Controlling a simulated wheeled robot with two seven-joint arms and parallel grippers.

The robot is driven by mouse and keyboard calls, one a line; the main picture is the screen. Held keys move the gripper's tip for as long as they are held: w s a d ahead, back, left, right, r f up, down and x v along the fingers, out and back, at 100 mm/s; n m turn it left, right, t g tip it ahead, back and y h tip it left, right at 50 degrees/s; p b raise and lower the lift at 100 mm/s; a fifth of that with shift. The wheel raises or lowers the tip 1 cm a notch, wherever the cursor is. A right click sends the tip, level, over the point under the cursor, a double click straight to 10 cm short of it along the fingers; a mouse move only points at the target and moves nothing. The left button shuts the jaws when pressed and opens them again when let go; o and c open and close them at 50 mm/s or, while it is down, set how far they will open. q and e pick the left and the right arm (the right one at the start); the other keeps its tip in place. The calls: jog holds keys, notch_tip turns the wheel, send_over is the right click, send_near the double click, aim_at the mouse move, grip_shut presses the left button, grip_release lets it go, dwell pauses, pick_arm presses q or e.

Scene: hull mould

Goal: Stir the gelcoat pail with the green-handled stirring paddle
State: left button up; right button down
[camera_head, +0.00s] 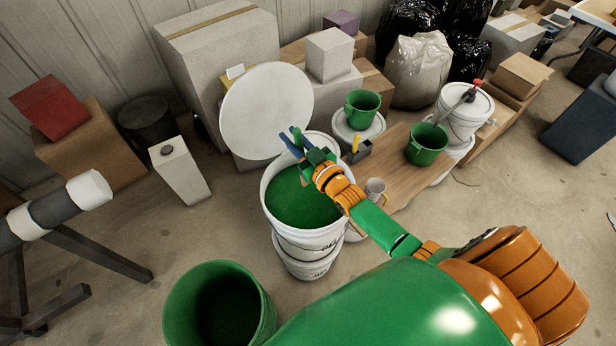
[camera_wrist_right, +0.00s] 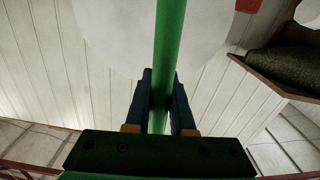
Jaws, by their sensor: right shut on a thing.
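The gelcoat pail (camera_head: 284,233) is an open white bucket with green gelcoat (camera_head: 297,205) in it, in the middle of the head view. My right gripper (camera_head: 291,139) is over the far side of the pail's opening, shut on the green handle of the stirring paddle (camera_head: 298,137). In the right wrist view the green handle (camera_wrist_right: 170,45) runs between the two dark blue fingers (camera_wrist_right: 160,103). The paddle's lower end is hidden, so I cannot tell how deep it sits. My left gripper is not in view.
A large white disc (camera_head: 266,108) stands behind the pail. A green bucket (camera_head: 218,305) is on the floor in front, left of my arm. Green pails (camera_head: 427,144), a mug (camera_head: 375,188) and a wooden board (camera_head: 403,175) are to the right. A grey tube (camera_head: 55,208) on a stand is at left.

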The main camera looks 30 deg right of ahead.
aim_at(297, 128)
dwell(0.3)
notch_tip(297, 128, up, 5)
jog(key=p, duration=0.5)
jog(key=shift+r, duration=0.15)
jog(key=shift+f, duration=0.2)
